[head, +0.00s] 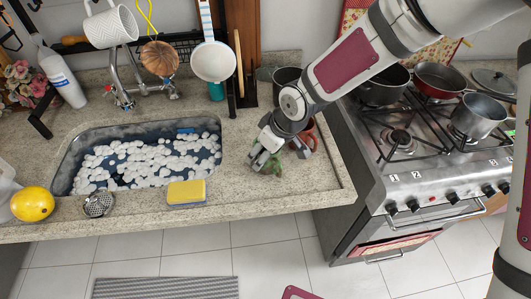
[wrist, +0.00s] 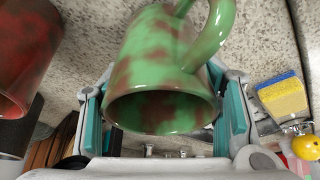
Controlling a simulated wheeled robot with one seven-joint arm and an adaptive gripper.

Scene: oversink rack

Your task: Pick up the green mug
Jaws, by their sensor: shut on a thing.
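The green mug (wrist: 160,75) has reddish-brown blotches and fills the middle of the wrist view, its handle towards the top right. My gripper (wrist: 165,115) has a teal-padded finger on each side of the mug and is shut on it. In the head view my gripper (head: 265,158) is low over the counter, right of the sink. Only a small part of the green mug (head: 273,167) shows there, beneath the fingers. I cannot tell whether the mug touches the counter.
A red mug (head: 309,133) stands close to the right of my gripper; it also shows in the wrist view (wrist: 22,60). A yellow sponge (head: 187,192) lies left at the counter's front edge.

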